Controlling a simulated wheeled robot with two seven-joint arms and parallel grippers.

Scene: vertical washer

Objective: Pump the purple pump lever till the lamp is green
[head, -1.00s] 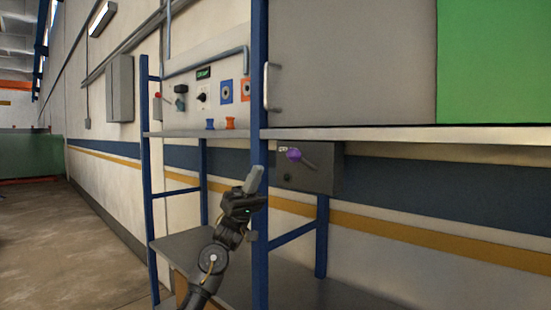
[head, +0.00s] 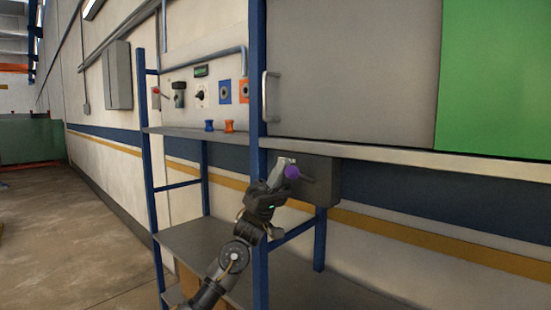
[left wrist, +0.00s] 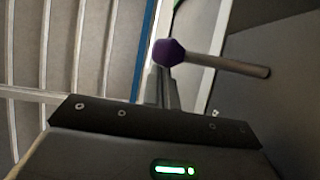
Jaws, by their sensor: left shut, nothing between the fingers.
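The purple pump lever knob (head: 292,172) sits on a short grey rod that comes out of a grey box (head: 325,180) under the shelf. In the left wrist view the knob (left wrist: 169,52) and its rod (left wrist: 230,66) show just beyond my fingers. My left gripper (head: 284,163) is shut and empty, with its fingertips beside the knob, at its upper left. I cannot tell whether they touch it. My right gripper is not in view. The small display (head: 201,71) on the upper panel is dark green; I cannot make out a separate lamp.
A blue rack post (head: 259,240) stands close beside my left arm. The shelf edge (head: 400,155) runs just above the box. A blue spool (head: 209,126) and an orange spool (head: 229,126) stand on the shelf. A lower shelf (head: 210,240) lies below.

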